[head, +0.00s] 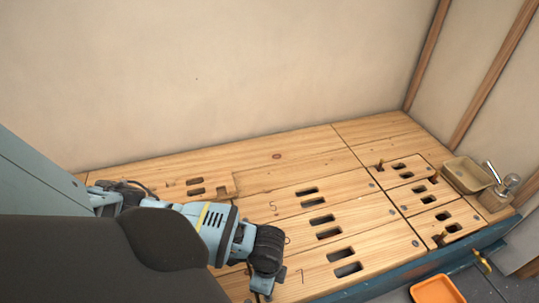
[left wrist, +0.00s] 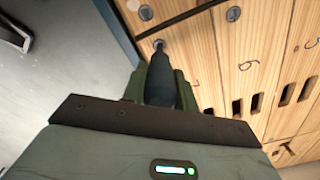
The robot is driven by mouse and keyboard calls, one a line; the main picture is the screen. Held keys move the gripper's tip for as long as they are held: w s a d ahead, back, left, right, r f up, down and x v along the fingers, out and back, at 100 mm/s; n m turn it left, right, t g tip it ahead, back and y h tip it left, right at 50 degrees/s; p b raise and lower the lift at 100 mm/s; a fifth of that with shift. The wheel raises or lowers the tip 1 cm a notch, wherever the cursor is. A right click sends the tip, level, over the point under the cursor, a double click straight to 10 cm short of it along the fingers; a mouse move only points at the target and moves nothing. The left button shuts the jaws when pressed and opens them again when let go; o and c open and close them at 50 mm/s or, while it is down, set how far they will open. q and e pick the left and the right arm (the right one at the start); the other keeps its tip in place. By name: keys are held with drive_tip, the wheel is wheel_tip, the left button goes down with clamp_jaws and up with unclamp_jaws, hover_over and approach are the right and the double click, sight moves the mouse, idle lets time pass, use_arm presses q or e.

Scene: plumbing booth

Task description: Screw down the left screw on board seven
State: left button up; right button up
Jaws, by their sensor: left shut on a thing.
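Board seven (head: 318,277), a pale wooden plank marked 7, lies at the near edge of the deck in the head view. My left gripper (head: 262,291) is low over its left end and hides that end. In the left wrist view, the gripper (left wrist: 158,84) is shut on a dark, tapered screwdriver-like tool (left wrist: 160,72). The tool's narrow end is at or very near a round grey screw head (left wrist: 158,43) on the wood. I cannot tell whether they touch or how high the screw stands. My right gripper is not in view.
Slotted planks with grey screws (left wrist: 245,66) lie beside board seven. A blue frame edge (head: 366,288) borders the deck. An orange tray (head: 437,291) sits below the edge.

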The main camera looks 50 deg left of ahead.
use_arm(q)
drive_tip(key=shift+f+m+b, duration=0.1)
drive_tip(key=shift+m+b, duration=0.9)
drive_tip(key=shift+b, duration=0.1)
drive_tip(key=shift+r+m+p, duration=0.25)
drive_tip(key=shift+m+p, duration=0.25)
drive_tip(key=shift+p, duration=0.05)
drive_tip(key=m+p, duration=0.1)
drive_tip(key=m, duration=0.2)
drive_tip(key=m+p, duration=0.1)
drive_tip(key=m, duration=0.3)
drive_tip(key=shift+p, duration=0.35)
drive_tip(key=m, duration=0.2)
drive_tip(key=shift+f+m, duration=0.15)
drive_tip(key=shift+m, duration=0.25)
drive_tip(key=shift+p, duration=0.35)
drive_tip(key=shift+s+n+p, duration=0.1)
drive_tip(key=shift+n+p, duration=0.55)
drive_tip(key=shift+n, duration=0.15)
